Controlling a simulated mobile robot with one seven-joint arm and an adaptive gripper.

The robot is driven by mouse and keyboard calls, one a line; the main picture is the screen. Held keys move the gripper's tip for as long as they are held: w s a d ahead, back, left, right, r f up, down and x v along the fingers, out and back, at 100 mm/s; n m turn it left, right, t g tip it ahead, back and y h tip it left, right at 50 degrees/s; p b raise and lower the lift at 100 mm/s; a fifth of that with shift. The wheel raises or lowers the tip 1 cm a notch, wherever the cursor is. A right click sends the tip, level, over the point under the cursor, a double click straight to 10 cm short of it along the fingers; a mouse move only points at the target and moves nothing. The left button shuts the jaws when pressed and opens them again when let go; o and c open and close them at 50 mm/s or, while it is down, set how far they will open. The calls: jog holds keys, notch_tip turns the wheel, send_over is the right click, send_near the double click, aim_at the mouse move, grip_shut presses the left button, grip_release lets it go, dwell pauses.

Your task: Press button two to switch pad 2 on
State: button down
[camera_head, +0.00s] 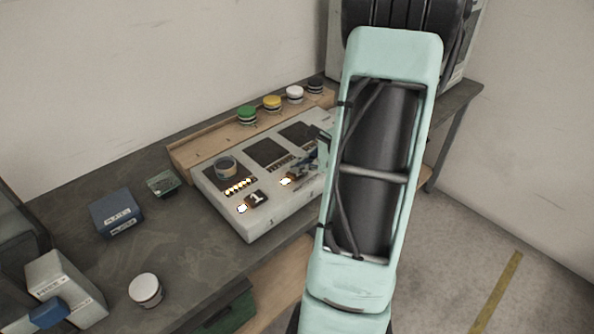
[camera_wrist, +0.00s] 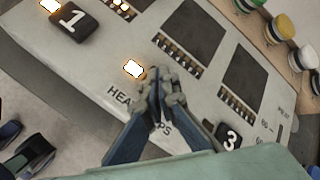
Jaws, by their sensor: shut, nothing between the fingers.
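The pale panel (camera_head: 262,222) carries three dark pads in a row. Button one (camera_wrist: 73,20) is black with a white 1, and its lamp (camera_wrist: 50,5) glows. My gripper (camera_wrist: 167,95) is shut and empty, its fingertips over the spot between buttons one and three. Button two is hidden behind the fingers; contact with it cannot be told. A lamp (camera_wrist: 133,68) just left of the fingertips glows. The middle pad, pad 2 (camera_wrist: 192,30), is bare, and its light row (camera_wrist: 180,57) looks dark.
A dark-topped jar (camera_head: 226,167) sits on the first pad, whose light row (camera_head: 239,187) glows. Button three (camera_wrist: 228,135) is right of my fingers. Several lidded jars, including a green one (camera_head: 246,115), stand on the wooden ledge behind. A blue box (camera_head: 116,212) stands left.

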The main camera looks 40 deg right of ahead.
aim_at(299, 176)
jog(key=shift+r+p, duration=2.15)
jog(key=shift+r, duration=0.95)
